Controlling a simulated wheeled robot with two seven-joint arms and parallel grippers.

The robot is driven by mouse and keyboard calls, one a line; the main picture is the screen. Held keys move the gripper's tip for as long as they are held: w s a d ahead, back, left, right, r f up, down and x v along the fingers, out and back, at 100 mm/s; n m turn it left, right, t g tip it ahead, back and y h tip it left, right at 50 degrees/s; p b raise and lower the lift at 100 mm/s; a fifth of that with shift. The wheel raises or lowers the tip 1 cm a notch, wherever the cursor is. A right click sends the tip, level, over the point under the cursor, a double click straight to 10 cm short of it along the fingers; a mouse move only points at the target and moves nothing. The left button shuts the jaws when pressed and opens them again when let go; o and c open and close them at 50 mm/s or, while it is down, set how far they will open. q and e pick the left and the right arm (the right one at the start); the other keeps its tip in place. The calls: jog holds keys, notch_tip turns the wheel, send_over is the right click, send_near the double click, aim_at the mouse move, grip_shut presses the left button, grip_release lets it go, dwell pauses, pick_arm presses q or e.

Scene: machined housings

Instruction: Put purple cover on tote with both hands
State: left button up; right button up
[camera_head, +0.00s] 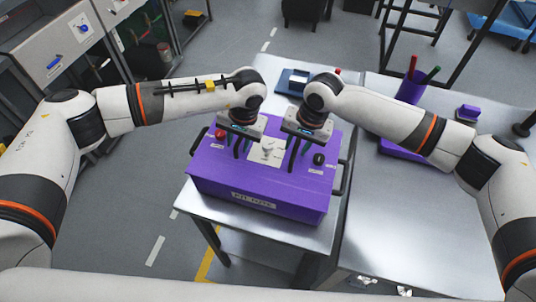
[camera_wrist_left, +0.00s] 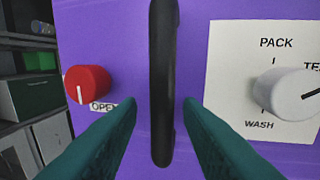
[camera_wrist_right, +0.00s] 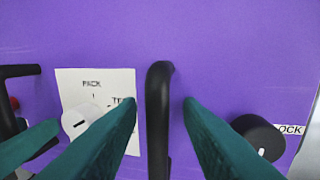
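A purple box with a front label, apparently the tote (camera_head: 222,188), stands on the metal table. Its purple top, apparently the cover (camera_head: 312,184), carries two black upright handles; I cannot make out a seam between cover and tote. My left gripper (camera_head: 241,150) is over the left handle. In the left wrist view this handle (camera_wrist_left: 162,85) stands between the open green fingers, with gaps on both sides. My right gripper (camera_head: 297,158) is over the right handle. In the right wrist view that handle (camera_wrist_right: 158,115) stands between open fingers, apart from both.
The top has a red knob (camera_wrist_left: 87,85), a white knob (camera_wrist_left: 288,95) on a white plate and a black knob (camera_wrist_right: 258,138). Black side handles (camera_head: 343,178) stick out. A purple pen cup (camera_head: 411,88) stands at the right. The right table's front is clear.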

jog(key=shift+r, duration=0.1)
pick_arm(q)
notch_tip(320, 180, up, 12)
jog(key=d, duration=0.2)
jog(key=shift+s+d, duration=0.15)
jog(key=shift+s, duration=0.1)
pick_arm(e)
notch_tip(320, 180, up, 12)
jog(key=d, duration=0.2)
jog(key=shift+s+d+f, duration=0.15)
jog(key=shift+s+f, duration=0.05)
jog(key=shift+s, duration=0.05)
pick_arm(q)
jog(key=shift+f, duration=0.1)
